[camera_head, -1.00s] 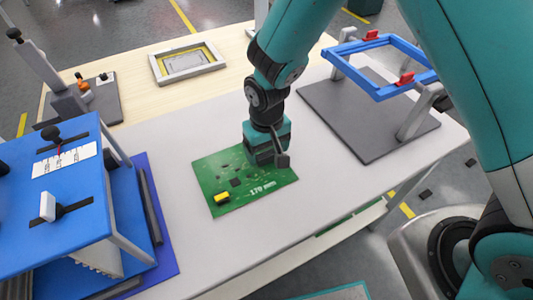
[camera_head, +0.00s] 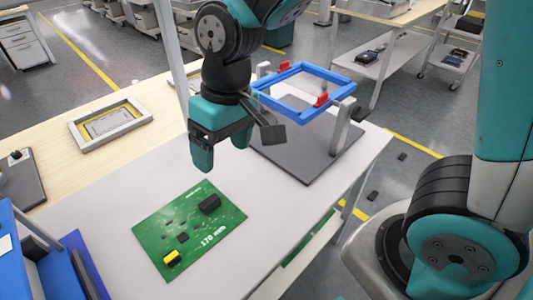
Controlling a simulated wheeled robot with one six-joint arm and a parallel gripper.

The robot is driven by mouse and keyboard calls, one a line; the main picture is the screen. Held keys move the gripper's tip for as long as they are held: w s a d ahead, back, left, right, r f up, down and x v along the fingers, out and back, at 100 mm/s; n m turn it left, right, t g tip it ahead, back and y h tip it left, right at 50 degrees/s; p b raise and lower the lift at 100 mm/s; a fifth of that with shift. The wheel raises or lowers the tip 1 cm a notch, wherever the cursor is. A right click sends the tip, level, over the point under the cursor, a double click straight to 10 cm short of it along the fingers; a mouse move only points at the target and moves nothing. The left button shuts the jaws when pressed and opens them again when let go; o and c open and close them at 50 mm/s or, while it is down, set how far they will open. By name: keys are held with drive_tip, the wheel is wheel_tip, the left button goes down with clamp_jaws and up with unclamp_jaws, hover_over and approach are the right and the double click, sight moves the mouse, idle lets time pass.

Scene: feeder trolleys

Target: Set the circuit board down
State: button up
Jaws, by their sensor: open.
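The green circuit board (camera_head: 200,245) lies flat on the light grey tabletop (camera_head: 110,205). It carries a yellow part at its lower left, a black block near its upper right and a printed "170 mm". My gripper (camera_head: 218,150) is in the air above and beyond the board's upper edge, apart from it. Its jaws are open and hold nothing that I can see. No part of the board is hidden.
A blue frame with red clips (camera_head: 305,88) stands on a dark grey plate (camera_head: 300,160) at the right of the table. A grey-rimmed frame (camera_head: 110,122) lies on the wooden section. A blue fixture (camera_head: 40,262) is at the lower left. Tabletop around the board is clear.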

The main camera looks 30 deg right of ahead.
drive_tip(key=s+d+r+n+y, duration=0.2)
drive_tip(key=s+r, duration=0.3)
drive_tip(key=s, duration=0.6)
drive_tip(key=shift+d+r, duration=0.4)
drive_tip(key=shift+r+p, duration=0.55)
drive_tip(key=shift+r, duration=0.05)
